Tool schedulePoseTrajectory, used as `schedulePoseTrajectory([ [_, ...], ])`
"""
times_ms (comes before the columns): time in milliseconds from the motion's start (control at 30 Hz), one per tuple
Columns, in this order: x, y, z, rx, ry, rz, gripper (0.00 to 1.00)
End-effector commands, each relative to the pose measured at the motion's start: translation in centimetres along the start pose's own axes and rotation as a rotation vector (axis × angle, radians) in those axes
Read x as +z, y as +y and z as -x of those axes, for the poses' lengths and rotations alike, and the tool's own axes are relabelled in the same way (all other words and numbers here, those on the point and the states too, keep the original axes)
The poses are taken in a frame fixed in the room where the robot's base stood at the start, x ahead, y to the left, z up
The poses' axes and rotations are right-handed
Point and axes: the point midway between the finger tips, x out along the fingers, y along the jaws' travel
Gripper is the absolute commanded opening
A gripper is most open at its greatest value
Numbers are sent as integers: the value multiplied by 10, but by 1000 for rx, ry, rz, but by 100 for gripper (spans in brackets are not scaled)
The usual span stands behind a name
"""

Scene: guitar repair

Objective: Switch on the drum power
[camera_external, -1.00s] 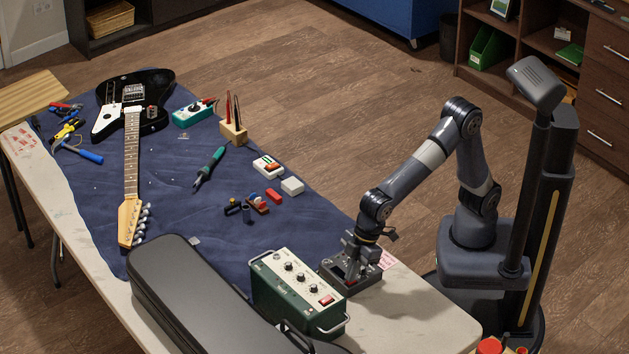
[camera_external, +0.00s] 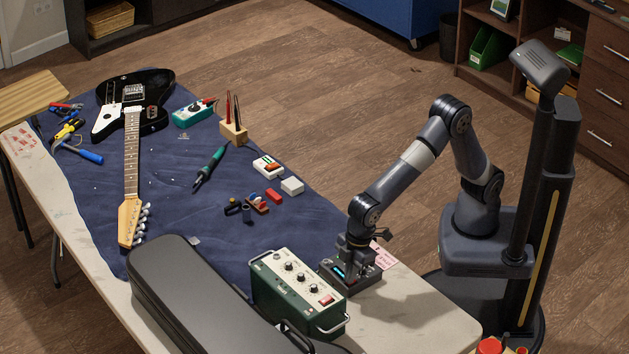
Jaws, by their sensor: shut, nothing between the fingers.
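A small dark box (camera_external: 365,282), apparently the drum machine, stands on the bare table end beside the green box. A cyan light (camera_external: 339,272) glows on its top left part. My gripper (camera_external: 351,277) is shut and points down right over the box's top, with nothing held. I cannot tell whether its tips touch the box. The gripper hides part of the box's top, and I cannot make out its power switch.
A green and cream box (camera_external: 297,289) with knobs, a red switch and a metal handle stands close to the left. A black case (camera_external: 190,290) lies beyond it. A guitar (camera_external: 132,130) and small tools lie on the blue cloth (camera_external: 170,190). The table's right end (camera_external: 420,325) is clear.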

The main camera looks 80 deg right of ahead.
Motion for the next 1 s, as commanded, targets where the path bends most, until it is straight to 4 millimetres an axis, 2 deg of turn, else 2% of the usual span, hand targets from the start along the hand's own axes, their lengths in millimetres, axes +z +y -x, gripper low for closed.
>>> schedulePoseTrajectory([
  [33, 5, 0, -8, 1, -16, 0, 0],
  [533, 22, 0, -8, 1, -24, 0, 0],
  [867, 24, 0, -7, 1, -25, 0, 0],
  [1000, 22, 0, 2, 1, -23, 0, 0],
])
